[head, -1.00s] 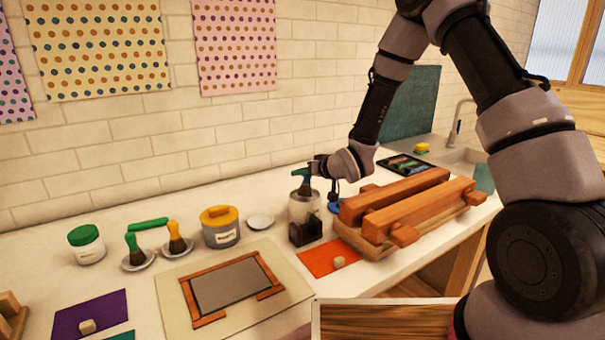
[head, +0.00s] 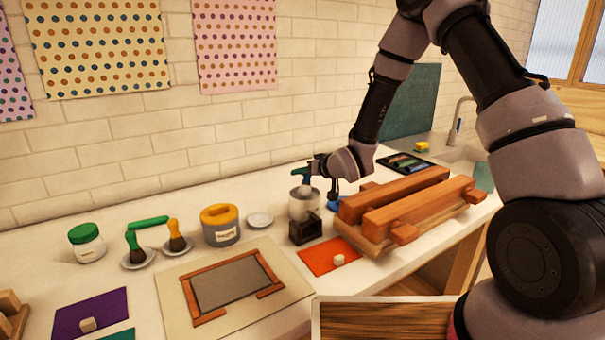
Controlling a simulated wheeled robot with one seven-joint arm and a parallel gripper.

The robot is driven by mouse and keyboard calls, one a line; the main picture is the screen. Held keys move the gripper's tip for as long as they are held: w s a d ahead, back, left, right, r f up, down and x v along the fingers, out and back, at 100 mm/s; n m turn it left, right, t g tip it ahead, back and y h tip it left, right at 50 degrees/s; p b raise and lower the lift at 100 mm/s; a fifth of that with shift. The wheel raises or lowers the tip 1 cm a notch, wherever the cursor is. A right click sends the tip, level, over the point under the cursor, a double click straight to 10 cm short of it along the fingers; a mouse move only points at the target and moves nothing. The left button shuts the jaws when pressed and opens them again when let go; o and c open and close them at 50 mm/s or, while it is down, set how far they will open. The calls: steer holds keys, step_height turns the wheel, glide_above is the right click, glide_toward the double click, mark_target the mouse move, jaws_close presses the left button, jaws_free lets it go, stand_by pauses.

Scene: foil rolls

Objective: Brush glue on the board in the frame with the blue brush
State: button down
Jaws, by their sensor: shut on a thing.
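My gripper (head: 309,171) is shut on the blue-teal handle of the blue brush (head: 300,174). The brush hangs bristles down at the mouth of a pale grey pot (head: 304,207); how far the bristles are inside is hard to tell. The board (head: 229,283) is a grey panel lying flat on a cream sheet. A reddish-brown wooden frame (head: 190,301) surrounds it, with a gap showing at its front edge. The board is to the left of the pot and in front of it, clear of my gripper.
A dark holder (head: 305,229) stands before the pot. Green (head: 134,246) and orange (head: 175,236) brushes, a yellow-lidded can (head: 220,225) and a green-lidded jar (head: 87,243) stand behind the board.

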step_height(320, 180, up, 7)
stand_by(1.0)
steer(key=shift+s+d+f, duration=0.1)
stand_by(0.4)
